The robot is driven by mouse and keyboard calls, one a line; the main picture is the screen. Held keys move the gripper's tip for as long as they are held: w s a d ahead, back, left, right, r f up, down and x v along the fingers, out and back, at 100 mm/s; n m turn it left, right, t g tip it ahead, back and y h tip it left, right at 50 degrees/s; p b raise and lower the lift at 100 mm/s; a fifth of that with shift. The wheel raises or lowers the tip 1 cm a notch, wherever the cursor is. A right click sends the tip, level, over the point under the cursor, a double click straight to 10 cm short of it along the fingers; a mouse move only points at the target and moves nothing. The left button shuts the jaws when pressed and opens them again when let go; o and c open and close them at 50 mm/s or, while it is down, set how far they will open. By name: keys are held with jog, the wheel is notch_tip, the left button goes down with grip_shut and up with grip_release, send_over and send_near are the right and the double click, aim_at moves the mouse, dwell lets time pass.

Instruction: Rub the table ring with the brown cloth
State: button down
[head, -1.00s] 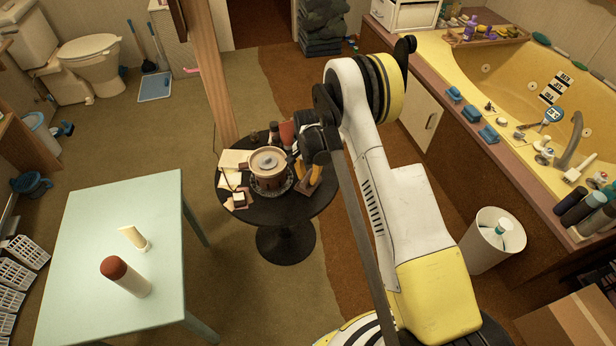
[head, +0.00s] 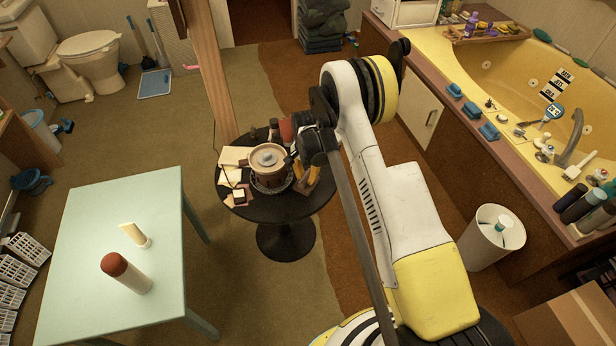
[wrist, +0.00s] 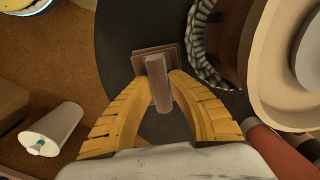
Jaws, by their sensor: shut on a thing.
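The brown cloth (wrist: 158,82) looks like a flat brown square with a thick upright grip part. My gripper (wrist: 158,84) is shut on that grip part with its yellow fingers. In the head view my gripper (head: 306,180) is low over the right side of the round black table (head: 285,208), beside the pot. The flat part is at or just above the tabletop; I cannot tell if it touches. I cannot make out a separate ring mark on the tabletop. A dark braided band (wrist: 203,45) surrounds the base of the pot (head: 268,170).
Papers (head: 232,158), a small white-topped block (head: 239,196) and dark jars (head: 272,128) crowd the black table. A wooden post (head: 212,80) rises behind it. A pale green table (head: 90,240) stands at left. A white bin (head: 482,250) is at right.

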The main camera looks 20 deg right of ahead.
aim_at(297, 184)
jog(key=shift+a+r, duration=0.15)
jog(key=shift+a, duration=1.45)
jog(key=shift+d, duration=1.8)
jog(key=shift+d+r+p, duration=0.15)
jog(key=shift+r+p, duration=1.05)
jog(key=shift+r, duration=1.85)
jog(key=shift+r+p, duration=0.5)
jog(key=shift+r, duration=1)
